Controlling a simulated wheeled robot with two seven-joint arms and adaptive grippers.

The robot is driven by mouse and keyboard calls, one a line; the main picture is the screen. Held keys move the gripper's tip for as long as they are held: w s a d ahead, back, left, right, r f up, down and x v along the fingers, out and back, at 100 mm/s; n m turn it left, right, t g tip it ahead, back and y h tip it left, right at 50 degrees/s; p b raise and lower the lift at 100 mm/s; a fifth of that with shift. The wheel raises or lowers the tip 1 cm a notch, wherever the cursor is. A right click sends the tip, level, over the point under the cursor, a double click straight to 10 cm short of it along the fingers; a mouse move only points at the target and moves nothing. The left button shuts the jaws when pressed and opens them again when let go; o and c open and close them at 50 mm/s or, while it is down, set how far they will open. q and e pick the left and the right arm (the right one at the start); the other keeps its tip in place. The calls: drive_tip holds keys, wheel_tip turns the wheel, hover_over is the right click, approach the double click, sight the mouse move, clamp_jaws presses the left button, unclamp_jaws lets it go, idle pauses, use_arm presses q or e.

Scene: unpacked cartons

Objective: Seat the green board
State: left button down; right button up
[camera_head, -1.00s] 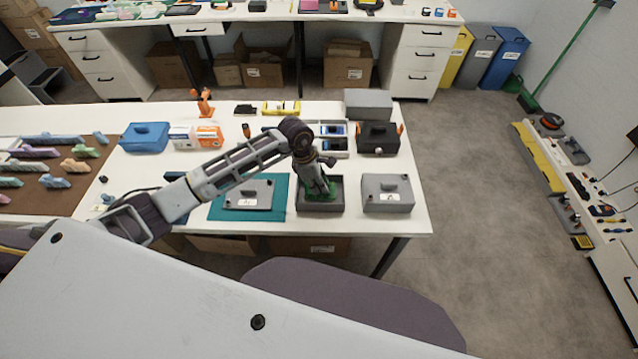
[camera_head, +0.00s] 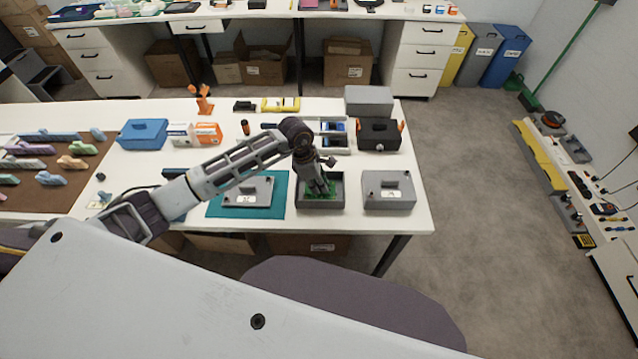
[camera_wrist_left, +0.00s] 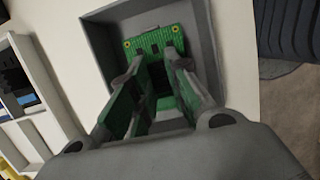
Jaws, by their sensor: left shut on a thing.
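The green board (camera_wrist_left: 157,42) lies inside an open grey box (camera_wrist_left: 94,32) in the left wrist view. In the head view the same green board (camera_head: 309,188) shows as a small patch of green in the grey box (camera_head: 322,205) near the table's front edge. My left gripper (camera_head: 318,190) reaches down into the box. In the left wrist view its fingers (camera_wrist_left: 153,70) are shut on the board, one on each side. The fingers hide much of the board, so I cannot tell whether it is fully seated. My right gripper is not in view.
A grey lidded box (camera_head: 389,200) stands right of the open box. A grey lid-like part (camera_head: 246,191) lies on a teal mat (camera_head: 215,208) to the left. A black case (camera_head: 378,145) and a parts tray (camera_head: 334,150) stand behind.

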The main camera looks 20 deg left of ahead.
use_arm(q)
drive_tip(key=shift+f, duration=0.3)
drive_tip(key=c, duration=1.3)
unclamp_jaws()
drive_tip(key=shift+r, duration=0.15)
drive_tip(key=v, duration=1.1)
drive_tip(key=shift+a+r, duration=0.2)
drive_tip(key=shift+r, duration=0.2)
